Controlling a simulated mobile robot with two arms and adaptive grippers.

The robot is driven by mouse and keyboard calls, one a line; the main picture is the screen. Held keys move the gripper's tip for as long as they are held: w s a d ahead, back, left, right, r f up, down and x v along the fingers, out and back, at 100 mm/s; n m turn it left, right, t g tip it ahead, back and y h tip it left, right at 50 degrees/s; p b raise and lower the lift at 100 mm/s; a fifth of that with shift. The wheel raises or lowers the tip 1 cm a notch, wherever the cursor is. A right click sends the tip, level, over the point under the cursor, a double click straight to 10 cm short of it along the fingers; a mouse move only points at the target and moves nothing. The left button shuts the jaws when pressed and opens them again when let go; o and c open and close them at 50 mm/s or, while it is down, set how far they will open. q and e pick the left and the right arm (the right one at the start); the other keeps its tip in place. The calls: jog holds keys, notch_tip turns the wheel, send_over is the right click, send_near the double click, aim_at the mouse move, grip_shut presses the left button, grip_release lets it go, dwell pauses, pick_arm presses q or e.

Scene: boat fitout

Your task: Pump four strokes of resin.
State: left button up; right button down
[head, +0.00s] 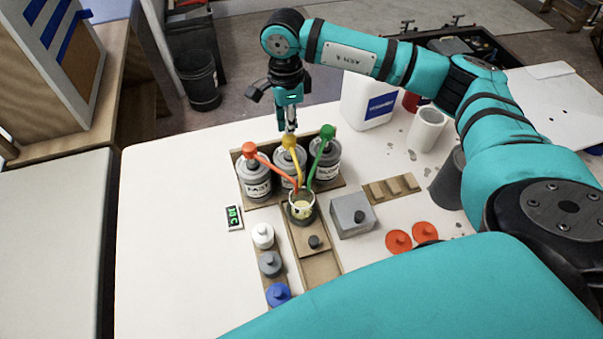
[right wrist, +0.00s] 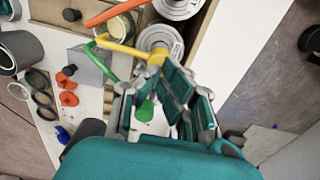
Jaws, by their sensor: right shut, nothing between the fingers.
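Three grey cans with pump heads stand in a wooden rack: an orange pump (head: 249,149) at left, a yellow pump (head: 290,142) in the middle, a green pump (head: 327,132) at right. The left can's label seems to read FAST, the right one's SLOW; the middle label (head: 290,183) is too small to read. All three spouts lead toward a clear cup (head: 302,207) with pale contents. My right gripper (head: 291,129) points down, shut and empty, directly over the yellow pump head; contact cannot be told. The yellow pump (right wrist: 157,58) also shows beyond the fingers in the right wrist view. My left gripper is out of view.
A grey box (head: 352,215) stands right of the cup. A small green display (head: 234,217), white, grey and blue knobbed pieces (head: 270,263), and orange discs (head: 398,241) lie around. A white jug (head: 368,100) and white cup (head: 427,129) stand behind. The table's left side is clear.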

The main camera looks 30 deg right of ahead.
aim_at(289, 137)
jog(key=shift+f, duration=0.1)
jog(key=shift+f+b, duration=2.05)
jog(key=shift+f, duration=0.2)
jog(key=shift+r, duration=0.1)
jog(key=shift+r+p, duration=1.25)
jog(key=shift+r, duration=1.05)
jog(key=shift+f, duration=0.2)
